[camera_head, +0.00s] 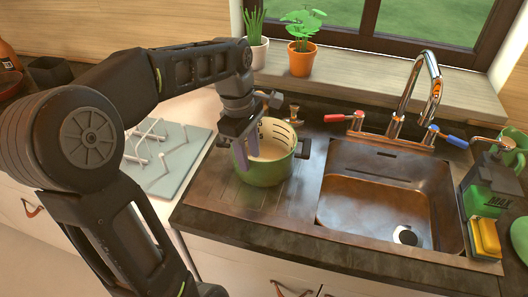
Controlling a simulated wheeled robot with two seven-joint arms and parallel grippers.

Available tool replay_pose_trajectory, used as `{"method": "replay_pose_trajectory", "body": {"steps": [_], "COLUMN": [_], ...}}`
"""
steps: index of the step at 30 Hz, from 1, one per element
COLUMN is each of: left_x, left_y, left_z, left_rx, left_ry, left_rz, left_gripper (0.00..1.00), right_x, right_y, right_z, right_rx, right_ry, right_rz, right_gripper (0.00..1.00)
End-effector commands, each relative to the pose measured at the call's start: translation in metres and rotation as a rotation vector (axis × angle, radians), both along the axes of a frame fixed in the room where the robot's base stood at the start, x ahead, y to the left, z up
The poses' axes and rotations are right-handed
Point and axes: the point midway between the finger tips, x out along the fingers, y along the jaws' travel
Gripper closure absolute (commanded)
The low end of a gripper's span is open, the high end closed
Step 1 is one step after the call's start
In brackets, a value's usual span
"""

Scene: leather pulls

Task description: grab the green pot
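The green pot (268,172) stands upright on the dark counter, left of the sink, with a pale inside and a dark handle on its right. My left gripper (236,152) points down at the pot's left rim. Its fingers look apart, one overlapping the pot's left side in the picture and the other farther left. They hide the pot's left handle area, and I cannot tell whether they touch the pot. My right gripper is not in view.
A metal sink (385,190) with a tall faucet (432,95) lies to the right. A rack on a grey mat (165,155) lies to the left. A green soap bottle (488,190) and a yellow sponge (485,238) sit at the far right. Potted plants (301,60) stand on the sill behind.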

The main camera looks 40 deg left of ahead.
Motion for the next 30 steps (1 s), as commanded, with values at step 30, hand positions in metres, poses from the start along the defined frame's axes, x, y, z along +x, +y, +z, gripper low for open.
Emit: {"method": "replay_pose_trajectory", "body": {"steps": [30], "left_x": [-0.002], "left_y": [-0.006], "left_z": [-0.051], "left_rx": [0.000], "left_ry": [0.000], "left_rz": [0.000], "left_gripper": [0.64], "right_x": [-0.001], "right_y": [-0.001], "right_z": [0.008], "right_rx": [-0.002], "right_ry": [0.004], "right_rz": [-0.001], "right_gripper": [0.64]}}
